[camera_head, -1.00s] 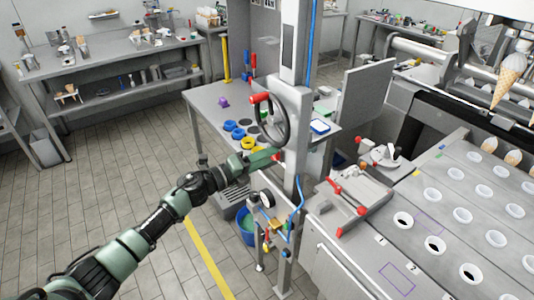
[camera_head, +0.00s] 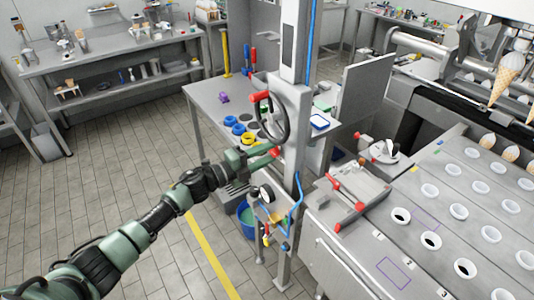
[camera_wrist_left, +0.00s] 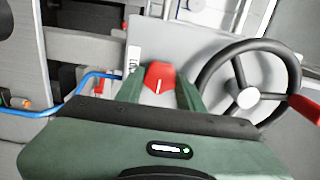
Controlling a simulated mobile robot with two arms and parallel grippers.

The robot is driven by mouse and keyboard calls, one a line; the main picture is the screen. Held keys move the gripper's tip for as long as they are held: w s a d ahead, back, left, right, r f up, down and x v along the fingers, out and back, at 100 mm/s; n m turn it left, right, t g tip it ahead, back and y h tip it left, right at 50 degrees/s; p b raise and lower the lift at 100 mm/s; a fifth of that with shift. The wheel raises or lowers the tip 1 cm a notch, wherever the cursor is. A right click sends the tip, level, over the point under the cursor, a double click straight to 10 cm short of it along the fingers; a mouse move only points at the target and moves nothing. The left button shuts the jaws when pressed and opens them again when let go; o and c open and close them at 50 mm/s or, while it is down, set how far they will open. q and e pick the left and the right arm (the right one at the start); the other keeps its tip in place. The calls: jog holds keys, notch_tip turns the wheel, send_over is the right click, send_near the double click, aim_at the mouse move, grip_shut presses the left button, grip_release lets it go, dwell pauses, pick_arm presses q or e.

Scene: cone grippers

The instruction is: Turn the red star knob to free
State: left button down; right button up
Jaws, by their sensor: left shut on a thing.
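The red star knob (camera_wrist_left: 158,78) shows in the left wrist view between the two green fingers, with a white line on its face. It sits on the grey column (camera_head: 291,110), below and beside the black handwheel. In the head view a small red part of the knob (camera_head: 275,153) shows at the fingertips. My left gripper (camera_head: 270,158) reaches in from the left and is shut on the knob; its fingers also show in the left wrist view (camera_wrist_left: 160,92).
The black handwheel (camera_head: 272,118) with a red handle (camera_head: 261,97) is close above the knob. A pressure gauge (camera_head: 266,192) and blue hose (camera_head: 299,205) are below. A steel bench with red levers (camera_head: 346,190) stands to the right. The tiled floor at left is open.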

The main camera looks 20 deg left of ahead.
pick_arm(q)
jog(key=c, duration=0.9)
grip_release()
jog(key=b+v, duration=0.2)
jog(key=v, duration=0.5)
jog(key=shift+s+a+b, duration=0.25)
jog(key=shift+s+b, duration=0.05)
